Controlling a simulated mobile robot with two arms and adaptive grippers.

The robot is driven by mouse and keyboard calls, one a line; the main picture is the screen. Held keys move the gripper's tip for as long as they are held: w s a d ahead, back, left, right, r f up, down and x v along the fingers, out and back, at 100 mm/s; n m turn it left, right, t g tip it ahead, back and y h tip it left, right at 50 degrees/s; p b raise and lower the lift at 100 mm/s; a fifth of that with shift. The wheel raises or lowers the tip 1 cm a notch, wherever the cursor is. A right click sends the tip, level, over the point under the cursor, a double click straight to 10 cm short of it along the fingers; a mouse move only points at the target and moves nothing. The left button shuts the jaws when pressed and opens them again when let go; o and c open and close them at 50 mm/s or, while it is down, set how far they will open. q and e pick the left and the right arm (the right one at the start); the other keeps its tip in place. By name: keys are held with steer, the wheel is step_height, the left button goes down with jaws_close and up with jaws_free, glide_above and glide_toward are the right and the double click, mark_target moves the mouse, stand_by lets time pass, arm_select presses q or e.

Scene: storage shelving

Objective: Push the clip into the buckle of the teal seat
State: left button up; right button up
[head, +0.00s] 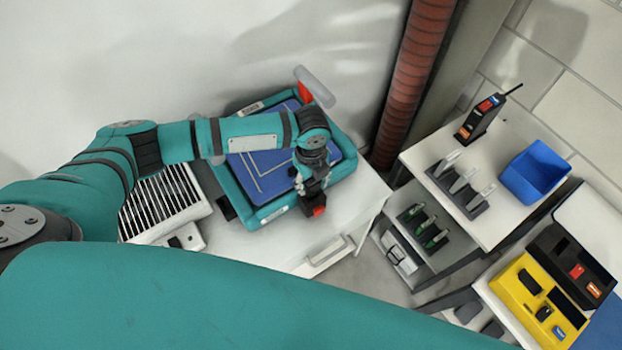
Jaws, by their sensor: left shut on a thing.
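The teal seat (222,172) with a blue cushion (262,172) lies on a white cabinet, left of the centre in the head view. My left arm reaches across it from the left. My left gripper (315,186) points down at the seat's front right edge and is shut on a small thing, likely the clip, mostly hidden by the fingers. A black block with a red end (319,211), which looks like the buckle, is right under the fingertips. I cannot tell whether clip and buckle touch. My right gripper is not in view.
A grey-and-red handle (314,86) stands at the seat's back edge. A white slatted unit (165,205) is on the left. To the right, a shelf holds a radio (486,112) and a blue bin (535,172). A yellow case (530,300) is at lower right. A reddish pipe (412,80) rises behind.

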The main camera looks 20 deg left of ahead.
mark_target(311, 189)
arm_select(q)
steer(key=shift+f+b, duration=0.4)
steer(key=shift+f, duration=0.45)
steer(key=shift+f+b, duration=0.35)
steer(key=shift+f, duration=0.6)
stand_by(1.3)
steer(key=shift+s+r, duration=0.1)
steer(key=shift+r, duration=0.05)
steer(key=shift+r+p, duration=2.95)
steer(key=shift+p, duration=0.3)
